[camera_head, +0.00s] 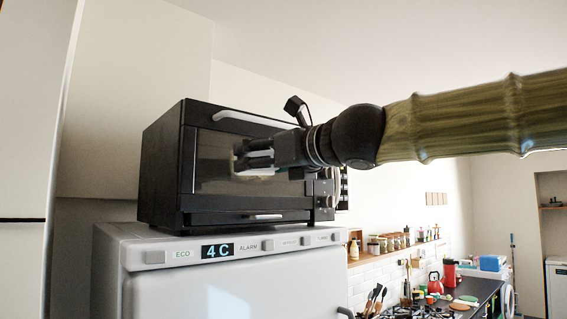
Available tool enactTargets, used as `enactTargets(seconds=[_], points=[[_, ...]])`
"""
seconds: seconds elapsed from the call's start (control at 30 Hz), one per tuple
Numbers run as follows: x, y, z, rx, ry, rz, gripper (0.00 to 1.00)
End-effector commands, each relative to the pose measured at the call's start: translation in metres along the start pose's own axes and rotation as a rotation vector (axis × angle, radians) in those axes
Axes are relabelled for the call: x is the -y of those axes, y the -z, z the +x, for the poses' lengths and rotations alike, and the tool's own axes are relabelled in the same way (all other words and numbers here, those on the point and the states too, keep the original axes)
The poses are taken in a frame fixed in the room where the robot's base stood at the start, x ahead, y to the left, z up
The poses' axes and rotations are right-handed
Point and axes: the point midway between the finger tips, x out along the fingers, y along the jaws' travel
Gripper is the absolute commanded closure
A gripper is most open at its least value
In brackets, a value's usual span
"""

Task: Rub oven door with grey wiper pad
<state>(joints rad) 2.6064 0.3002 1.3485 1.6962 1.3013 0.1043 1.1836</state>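The oven (160,170) is a black countertop oven standing on a white fridge. Its door (212,165) is closed, with a dark glass pane and a pale bar handle (250,119) along the top. My gripper (245,155) is in front of the middle of the glass, its fingers pointing left. The pale grey wiper pad (256,173) shows at the fingertips and just below them, mostly hidden by the fingers. My gripper appears shut on it. The pad is at or very close to the glass; I cannot tell whether it touches.
The white fridge (220,285) has a front panel with a display reading 4C. Oven knobs (325,190) sit right of the door, near my wrist. A shelf with jars (390,241) and a dark counter with a red kettle (435,284) are further back right. Left of the oven is plain wall.

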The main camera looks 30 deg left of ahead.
Motion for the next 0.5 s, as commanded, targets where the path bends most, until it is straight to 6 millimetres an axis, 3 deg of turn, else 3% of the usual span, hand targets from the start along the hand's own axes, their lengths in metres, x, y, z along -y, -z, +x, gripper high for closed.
enactTargets(seconds=[0.23,0.5], points=[[0.002,-0.002,0.002,0.000,0.012,-0.004,0.44],[0.011,0.001,0.025,-0.002,0.020,-0.001,0.44]])
